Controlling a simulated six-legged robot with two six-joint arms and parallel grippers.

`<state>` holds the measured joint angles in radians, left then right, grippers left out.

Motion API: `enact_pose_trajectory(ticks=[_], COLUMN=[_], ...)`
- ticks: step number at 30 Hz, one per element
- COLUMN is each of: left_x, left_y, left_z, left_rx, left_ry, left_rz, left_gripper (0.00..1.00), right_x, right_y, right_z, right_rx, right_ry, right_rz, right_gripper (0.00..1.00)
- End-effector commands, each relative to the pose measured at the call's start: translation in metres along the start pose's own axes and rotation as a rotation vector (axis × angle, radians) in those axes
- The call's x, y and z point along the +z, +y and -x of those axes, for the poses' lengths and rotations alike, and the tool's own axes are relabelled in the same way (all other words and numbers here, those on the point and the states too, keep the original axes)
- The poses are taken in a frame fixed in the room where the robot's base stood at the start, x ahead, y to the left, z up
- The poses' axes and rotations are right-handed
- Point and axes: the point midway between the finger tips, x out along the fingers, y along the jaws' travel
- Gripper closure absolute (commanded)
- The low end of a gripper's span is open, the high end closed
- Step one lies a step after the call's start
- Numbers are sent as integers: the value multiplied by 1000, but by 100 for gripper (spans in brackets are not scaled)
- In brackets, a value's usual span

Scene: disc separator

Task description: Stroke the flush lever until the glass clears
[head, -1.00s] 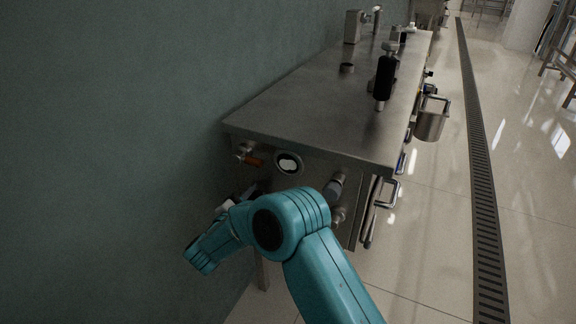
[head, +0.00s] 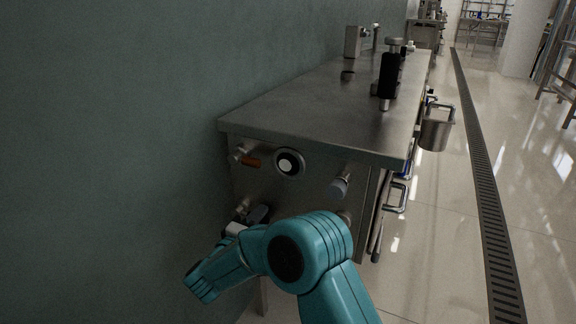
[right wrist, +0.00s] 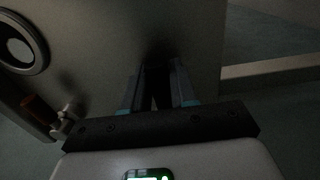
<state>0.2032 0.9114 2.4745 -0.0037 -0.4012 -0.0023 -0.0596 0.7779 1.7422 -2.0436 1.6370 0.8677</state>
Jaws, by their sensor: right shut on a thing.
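The round sight glass (head: 289,162) is on the end panel of the steel bench, with a pale centre inside a dark ring. It also shows at the upper left of the right wrist view (right wrist: 20,45). My right gripper (head: 258,214) is low on the panel, below and left of the glass. In the right wrist view its fingers (right wrist: 157,88) are shut on a dark part against the panel, which I take to be the flush lever (right wrist: 156,72). The lever is mostly hidden by the fingers and shadow. My left gripper is out of view.
An orange-handled valve (head: 251,161) sits left of the glass, and a grey-blue knob (head: 340,187) to its right. The bench top (head: 300,105) overhangs the panel. A green wall (head: 110,150) stands close on the left. Open floor lies right of the bench.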

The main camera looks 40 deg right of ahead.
Motion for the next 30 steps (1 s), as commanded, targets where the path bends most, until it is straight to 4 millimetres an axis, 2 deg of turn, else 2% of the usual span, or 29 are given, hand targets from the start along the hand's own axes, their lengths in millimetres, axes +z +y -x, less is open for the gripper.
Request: enact_pose_trajectory(ticks=[14, 18, 23, 27, 30], left_x=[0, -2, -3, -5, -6], left_y=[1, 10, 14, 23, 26], left_z=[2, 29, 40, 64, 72], left_rx=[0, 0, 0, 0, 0], left_ry=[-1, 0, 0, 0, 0], left_rz=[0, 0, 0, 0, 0], left_gripper=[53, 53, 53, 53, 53], right_x=[1, -1, -3, -8, -10], right_y=[-1, 17, 21, 36, 38], right_z=[0, 0, 0, 1, 0], right_rx=[-5, -6, -5, -5, -4], right_ry=[-1, -1, 0, 1, 2], right_rz=[-10, 155, 293, 457, 559], right_gripper=[100, 100, 100, 100, 100])
